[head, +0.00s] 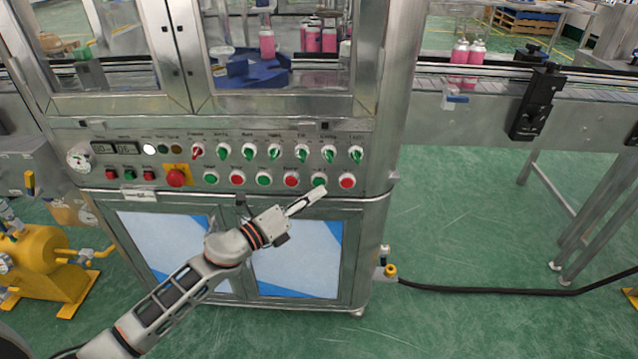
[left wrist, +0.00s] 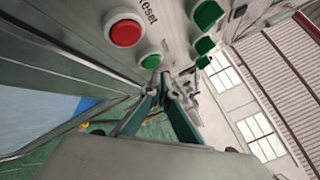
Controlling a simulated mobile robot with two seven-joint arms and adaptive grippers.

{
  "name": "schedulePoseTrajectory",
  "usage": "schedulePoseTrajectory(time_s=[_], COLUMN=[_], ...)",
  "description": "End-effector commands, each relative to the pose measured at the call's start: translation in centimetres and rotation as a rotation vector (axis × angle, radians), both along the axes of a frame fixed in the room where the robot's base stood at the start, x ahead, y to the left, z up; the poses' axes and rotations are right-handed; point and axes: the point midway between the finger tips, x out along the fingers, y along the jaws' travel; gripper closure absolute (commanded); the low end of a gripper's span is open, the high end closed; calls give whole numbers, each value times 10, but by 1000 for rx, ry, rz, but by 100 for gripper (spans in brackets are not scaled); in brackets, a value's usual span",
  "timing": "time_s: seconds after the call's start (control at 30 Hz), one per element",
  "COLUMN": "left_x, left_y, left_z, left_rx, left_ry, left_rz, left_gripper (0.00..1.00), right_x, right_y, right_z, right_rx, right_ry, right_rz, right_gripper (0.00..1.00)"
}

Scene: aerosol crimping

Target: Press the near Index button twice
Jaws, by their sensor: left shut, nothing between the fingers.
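The control panel (head: 120,134) is on the front of the machine. The label Index is too small to read. My left gripper (head: 319,192) is shut and empty, its tip just below the green button (head: 319,181) second from the row's right end. In the left wrist view the closed fingertips (left wrist: 166,84) are close to a green button (left wrist: 150,61); I cannot tell if they touch it. A red button (left wrist: 125,32) beside the word Reset is at upper left. My right gripper is not in view.
A red button (head: 347,181) is just right of the fingertips, and another red button (head: 291,180) is left of them. A row of selector knobs (head: 301,153) sits above. A large red stop button (head: 176,177) is further left. Open floor (head: 460,240) lies to the right.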

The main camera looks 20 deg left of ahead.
Motion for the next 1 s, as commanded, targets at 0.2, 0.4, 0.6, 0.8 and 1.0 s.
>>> schedulePoseTrajectory(time_s=[0.2, 0.4, 0.6, 0.8, 1.0], left_x=[0, 0, 0, 2, 8], left_y=[0, 0, 0, 1, 2], left_z=[0, 0, 0, 0, 0], left_rx=[0, 0, 0, 0, -1], left_ry=[0, 0, 0, 0, 0], left_rz=[0, 0, 0, 0, 0], left_gripper=[100, 100, 100, 100, 100], right_x=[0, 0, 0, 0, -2], right_y=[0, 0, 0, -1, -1], right_z=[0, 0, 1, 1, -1], right_rx=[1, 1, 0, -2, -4], right_ry=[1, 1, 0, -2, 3], right_rz=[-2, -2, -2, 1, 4], right_gripper=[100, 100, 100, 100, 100])
